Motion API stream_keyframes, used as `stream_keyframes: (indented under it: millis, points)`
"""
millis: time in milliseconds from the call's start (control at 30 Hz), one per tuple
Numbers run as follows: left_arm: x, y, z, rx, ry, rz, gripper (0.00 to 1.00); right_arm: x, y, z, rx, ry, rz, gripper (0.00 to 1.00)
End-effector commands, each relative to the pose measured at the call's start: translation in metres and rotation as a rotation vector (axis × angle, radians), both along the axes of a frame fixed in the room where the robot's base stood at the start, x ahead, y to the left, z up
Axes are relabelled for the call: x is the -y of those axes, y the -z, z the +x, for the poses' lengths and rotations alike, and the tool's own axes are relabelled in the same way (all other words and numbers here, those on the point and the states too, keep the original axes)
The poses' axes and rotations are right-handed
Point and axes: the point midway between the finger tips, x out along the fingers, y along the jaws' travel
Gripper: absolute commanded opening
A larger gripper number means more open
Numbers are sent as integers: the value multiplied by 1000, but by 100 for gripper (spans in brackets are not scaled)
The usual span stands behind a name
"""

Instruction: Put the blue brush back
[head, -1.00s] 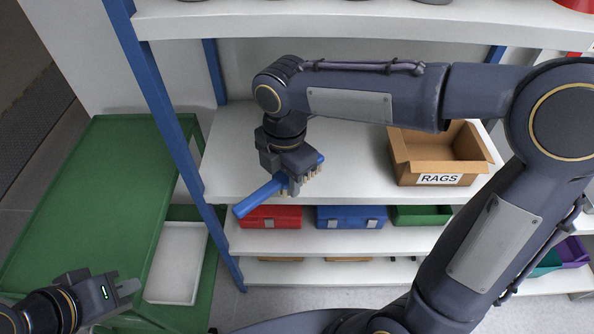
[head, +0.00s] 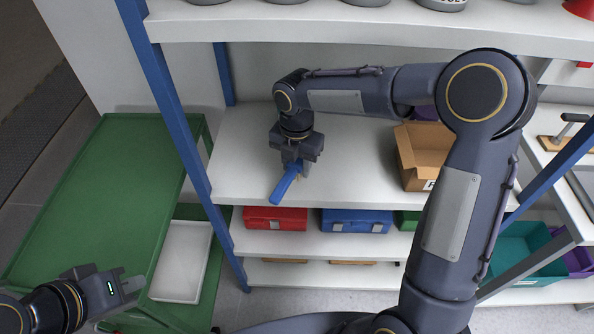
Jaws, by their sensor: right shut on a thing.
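The blue brush (head: 284,187) is held in my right gripper (head: 294,168) over the left part of the middle white shelf (head: 350,150). Its blue handle points toward the front and slightly left, and its bristle end is mostly hidden by the gripper. I cannot tell whether the brush touches the shelf. My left gripper (head: 128,287) is at the lower left, over the green cart (head: 95,205) and far from the brush. Its finger gap does not show clearly.
A cardboard box (head: 420,165) stands to the right on the same shelf, partly behind my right arm. Red (head: 276,218) and blue (head: 355,220) boxes sit on the shelf below. A blue post (head: 165,90) rises at the shelf's left end.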

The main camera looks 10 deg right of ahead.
Motion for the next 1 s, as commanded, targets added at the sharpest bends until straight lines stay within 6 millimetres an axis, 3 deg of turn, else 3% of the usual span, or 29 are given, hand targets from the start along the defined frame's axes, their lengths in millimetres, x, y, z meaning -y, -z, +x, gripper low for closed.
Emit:
stream_keyframes:
  millis: [167, 400, 800, 833, 1000]
  points:
    - [0, -1, 0, 0, 0, 0, 0, 2, 9, 7, -1, 0, 1, 11]
    - [0, 1, 0, 0, 0, 0, 0, 4, 42, 10, -3, 1, 0, 11]
    - [0, 3, 0, 0, 0, 0, 0, 4, 48, 10, 1, 1, 1, 11]
    - [0, 2, 0, 0, 0, 0, 0, 4, 47, 10, 1, 1, 1, 40]
    - [0, 2, 0, 0, 0, 0, 0, 4, 46, 10, 1, 1, 1, 58]
